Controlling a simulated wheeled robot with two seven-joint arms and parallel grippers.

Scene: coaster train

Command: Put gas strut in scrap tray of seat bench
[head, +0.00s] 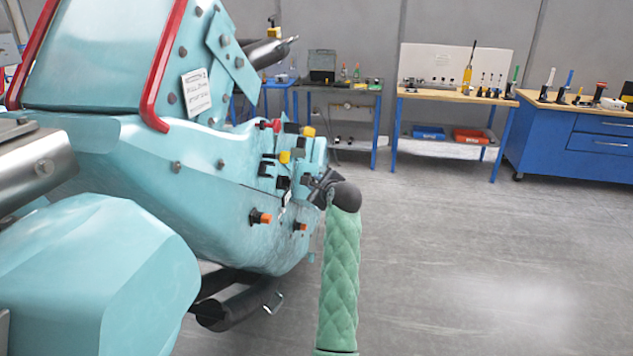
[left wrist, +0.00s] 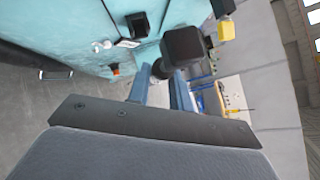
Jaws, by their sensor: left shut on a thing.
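The green quilted arm in the head view is mine, and its dark gripper (head: 322,186) is at the teal coaster car's (head: 215,185) control end. I take it for the left one. In the left wrist view my left gripper (left wrist: 160,78) has both blue-grey fingers close around a black square-headed part (left wrist: 182,46); its lower end is between the fingers. I cannot tell whether this part is still seated in the car. I cannot pick out the gas strut for sure. A blue tray (head: 428,132) and a red tray (head: 470,136) sit on a bench's lower shelf; neither is readable as the scrap tray. My right gripper is not in view.
Yellow, black and orange knobs (head: 260,217) stick out of the car close to my gripper. Benches stand along the back wall: a grey one (head: 340,86), a wood-topped one (head: 455,95) and a blue cabinet (head: 575,140). The grey floor (head: 480,250) between is clear.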

